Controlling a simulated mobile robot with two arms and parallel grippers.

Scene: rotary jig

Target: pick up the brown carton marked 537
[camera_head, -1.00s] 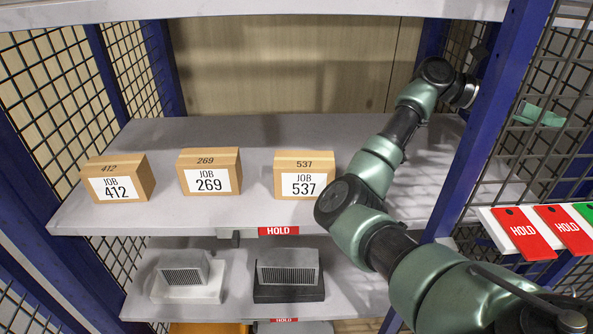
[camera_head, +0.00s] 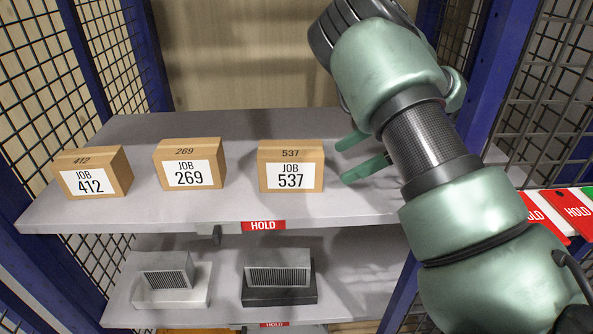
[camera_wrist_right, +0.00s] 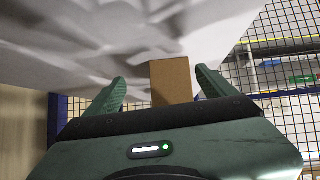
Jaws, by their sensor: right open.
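The brown carton marked 537 (camera_head: 291,167) stands upright on the upper shelf, at the right end of a row of cartons. Its white label faces me. My right gripper (camera_head: 362,157) is open, just to the right of this carton, with its green fingers pointing left toward it. In the right wrist view, the carton's plain brown side (camera_wrist_right: 171,82) shows ahead, between the two spread fingertips (camera_wrist_right: 160,86). The gripper looks apart from the carton and holds nothing. My left gripper is not in view.
Cartons marked 269 (camera_head: 190,164) and 412 (camera_head: 93,173) stand to the left on the same shelf (camera_head: 230,207). A red HOLD tag (camera_head: 263,226) is on its front edge. Grey finned blocks sit on the lower shelf (camera_head: 225,307). Blue posts (camera_head: 503,75) and mesh flank the shelves.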

